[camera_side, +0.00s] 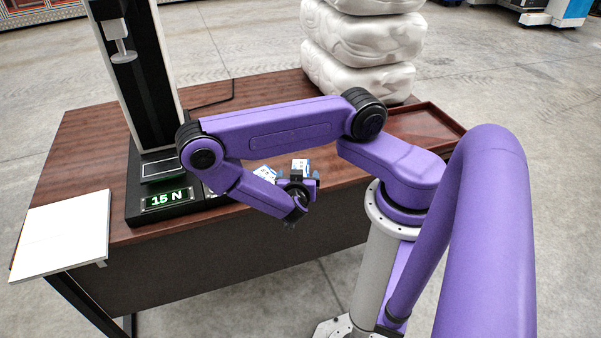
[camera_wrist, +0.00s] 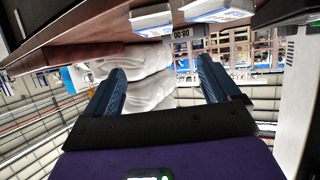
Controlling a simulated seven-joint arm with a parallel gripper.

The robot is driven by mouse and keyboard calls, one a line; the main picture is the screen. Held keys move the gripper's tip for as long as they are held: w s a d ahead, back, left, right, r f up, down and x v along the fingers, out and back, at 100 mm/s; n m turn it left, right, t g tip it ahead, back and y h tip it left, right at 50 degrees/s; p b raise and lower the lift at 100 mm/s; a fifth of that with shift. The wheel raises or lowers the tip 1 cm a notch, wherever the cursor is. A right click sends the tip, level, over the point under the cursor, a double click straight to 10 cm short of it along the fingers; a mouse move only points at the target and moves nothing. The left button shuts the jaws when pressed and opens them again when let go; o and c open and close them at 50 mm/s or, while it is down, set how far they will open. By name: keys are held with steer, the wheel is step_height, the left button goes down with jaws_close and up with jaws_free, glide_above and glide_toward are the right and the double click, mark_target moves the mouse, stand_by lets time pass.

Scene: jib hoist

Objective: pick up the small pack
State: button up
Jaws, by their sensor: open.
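Two small white and blue packs lie on the brown table near its front edge, one on the left (camera_side: 265,173) and one on the right (camera_side: 300,165) in the side view. I cannot tell for sure which is the small pack. My gripper (camera_side: 298,181) is at the table's front edge, close to the right pack. The wrist picture is upside down, with the table along its top. There both packs, one nearer the middle (camera_wrist: 152,18) and one to its right (camera_wrist: 218,11), show above my open, empty gripper (camera_wrist: 163,78). Neither is between the fingers.
A black test stand (camera_side: 150,110) with a green "15 N" display stands left of the packs. White bulky sacks (camera_side: 365,40) are stacked at the back. An empty brown tray (camera_side: 425,125) lies at the right. A white board (camera_side: 62,235) is at the left corner.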

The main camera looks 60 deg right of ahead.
glide_toward(301, 163)
steer(key=x, duration=0.4)
steer(key=shift+r, duration=0.2)
steer(key=x, duration=0.4)
steer(key=shift+f, duration=0.25)
steer(key=shift+w+d+f, duration=0.2)
steer(key=shift+d, duration=0.25)
steer(key=shift+c, duration=0.3)
steer(key=c, duration=1)
